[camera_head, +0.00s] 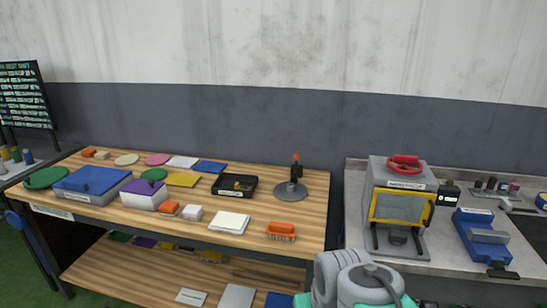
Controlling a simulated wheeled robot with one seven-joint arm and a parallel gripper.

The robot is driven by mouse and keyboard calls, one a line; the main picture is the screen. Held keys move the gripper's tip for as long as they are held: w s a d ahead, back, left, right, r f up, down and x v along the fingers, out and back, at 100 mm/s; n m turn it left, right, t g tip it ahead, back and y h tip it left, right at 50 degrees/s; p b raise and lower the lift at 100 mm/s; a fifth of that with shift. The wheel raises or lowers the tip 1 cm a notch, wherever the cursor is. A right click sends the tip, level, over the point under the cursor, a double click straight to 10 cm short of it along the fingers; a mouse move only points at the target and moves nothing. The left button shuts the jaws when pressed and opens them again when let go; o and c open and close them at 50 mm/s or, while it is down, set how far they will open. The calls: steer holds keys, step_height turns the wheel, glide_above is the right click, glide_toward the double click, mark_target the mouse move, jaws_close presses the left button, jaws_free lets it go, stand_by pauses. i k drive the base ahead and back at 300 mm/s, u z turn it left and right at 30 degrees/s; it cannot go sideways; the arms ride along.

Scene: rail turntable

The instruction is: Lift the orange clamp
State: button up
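No orange thing here shows plainly as a clamp. A black upright piece with an orange top (295,170) stands on a round grey base (290,191) at the right back of the wooden table (300,254); it may be the clamp. An orange brush-like piece (281,230) lies near the table's front right edge. A small orange block (169,208) lies near the middle front, and another orange block (88,153) is at the back left. My grey arm shows at the bottom right of centre, below the table edge. My gripper's fingers are not in view.
The table also holds a blue box (92,183), a purple-and-white box (144,195), a black tray (234,186), a white pad (229,222) and coloured sheets. A grey bench (355,215) at right carries a yellow-framed machine (400,207) and a blue vise-like device (482,236).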

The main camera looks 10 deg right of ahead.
mark_target(294, 178)
steer(key=u, duration=0.8)
steer(key=i, duration=1.4)
steer(key=u, duration=0.1)
